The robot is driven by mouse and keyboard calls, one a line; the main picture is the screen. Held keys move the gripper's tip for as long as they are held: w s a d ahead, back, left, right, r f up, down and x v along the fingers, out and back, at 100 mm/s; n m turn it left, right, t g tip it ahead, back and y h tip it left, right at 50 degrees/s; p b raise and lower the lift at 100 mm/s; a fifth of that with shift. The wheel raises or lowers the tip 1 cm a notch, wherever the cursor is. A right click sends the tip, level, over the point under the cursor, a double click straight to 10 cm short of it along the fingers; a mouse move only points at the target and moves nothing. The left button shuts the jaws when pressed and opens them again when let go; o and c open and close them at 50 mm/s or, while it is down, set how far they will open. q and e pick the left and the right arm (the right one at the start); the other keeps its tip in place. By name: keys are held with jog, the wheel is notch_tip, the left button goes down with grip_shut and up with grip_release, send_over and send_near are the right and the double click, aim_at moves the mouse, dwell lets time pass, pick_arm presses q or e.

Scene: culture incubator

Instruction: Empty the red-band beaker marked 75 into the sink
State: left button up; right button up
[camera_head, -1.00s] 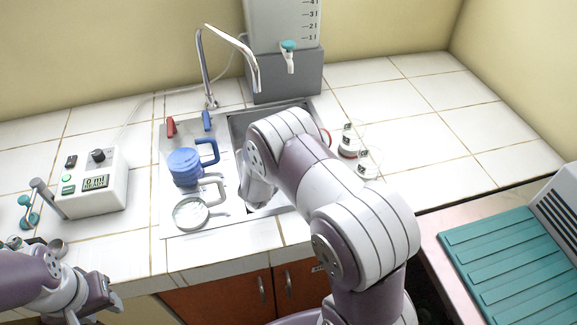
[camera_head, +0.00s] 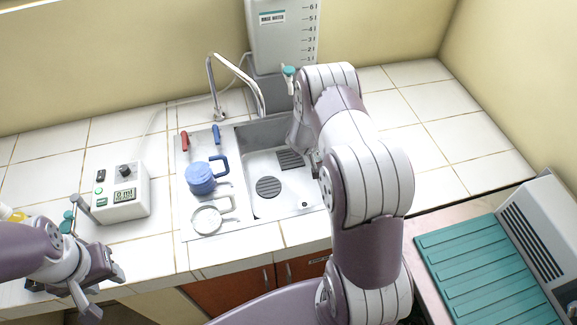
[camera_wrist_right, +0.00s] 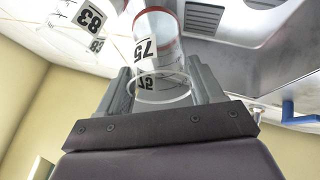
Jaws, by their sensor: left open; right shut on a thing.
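In the right wrist view, the clear beaker marked 75 (camera_wrist_right: 146,48) with a red band stands out between the two fingers of my right gripper (camera_wrist_right: 163,82), which is shut on it. In the head view my right arm hides this beaker, and the right gripper is mostly hidden too. I cannot tell whether the beaker touches the counter. The steel sink (camera_head: 262,165) is open and empty, just left of my right forearm; part of it shows in the right wrist view (camera_wrist_right: 240,75). My left gripper (camera_head: 97,290) is open and empty at the counter's front left.
A second beaker marked 83 (camera_wrist_right: 88,18) is close beside the held one. The faucet (camera_head: 212,80) arches over the sink. A blue mug (camera_head: 200,178) and a white-handled round vessel (camera_head: 207,220) stand on the drainboard. A control box (camera_head: 120,190) is left; a teal ribbed surface (camera_head: 490,262) is right.

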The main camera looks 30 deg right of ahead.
jog(key=d+r+y+p, duration=0.1)
jog(key=r+p, duration=0.1)
jog(key=d+r+y+p, duration=0.1)
jog(key=r+p, duration=0.2)
jog(key=d+r+m+y+p, duration=0.1)
jog(key=d+r+y+p, duration=0.1)
jog(key=shift+w+r+g, duration=0.2)
jog(key=shift+w+g, duration=0.05)
jog(key=shift+g, duration=0.15)
notch_tip(320, 180, up, 6)
jog(key=p, duration=0.4)
jog(key=shift+r, duration=0.2)
jog(key=shift+w+d, duration=0.1)
jog(key=shift+d, duration=0.05)
